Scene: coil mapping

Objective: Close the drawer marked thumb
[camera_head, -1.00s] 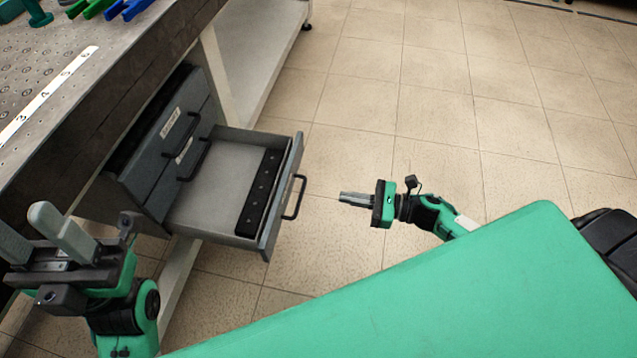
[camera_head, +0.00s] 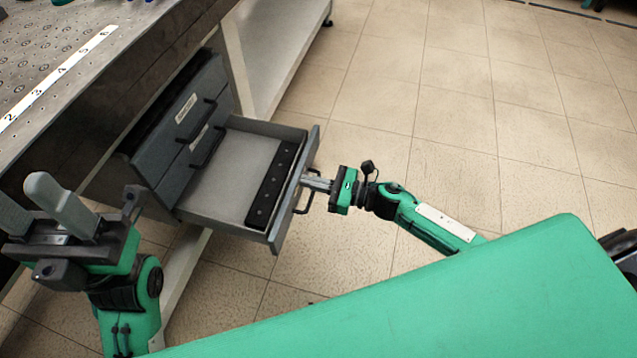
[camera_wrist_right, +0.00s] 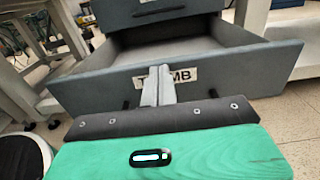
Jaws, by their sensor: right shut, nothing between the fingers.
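The grey drawer (camera_head: 228,178) stands open, pulled out of the cabinet under the bench. In the right wrist view its front (camera_wrist_right: 235,80) carries a white label (camera_wrist_right: 189,76), partly hidden by my fingers; the letters "T" and "MB" show. A dark handle (camera_head: 303,199) sits on the front. My right gripper (camera_head: 306,182) is shut and empty, its fingertips at the drawer front beside the handle; I cannot tell whether they touch. It also shows in the right wrist view (camera_wrist_right: 158,82). My left gripper (camera_head: 42,208) is open and empty, left of the drawer.
Two shut drawers (camera_head: 185,128) with handles sit above the open one. The perforated bench top (camera_head: 100,60) with a numbered white strip (camera_head: 60,78) is at upper left. A black strip (camera_head: 271,185) lies inside the drawer. The tiled floor (camera_head: 450,130) to the right is clear.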

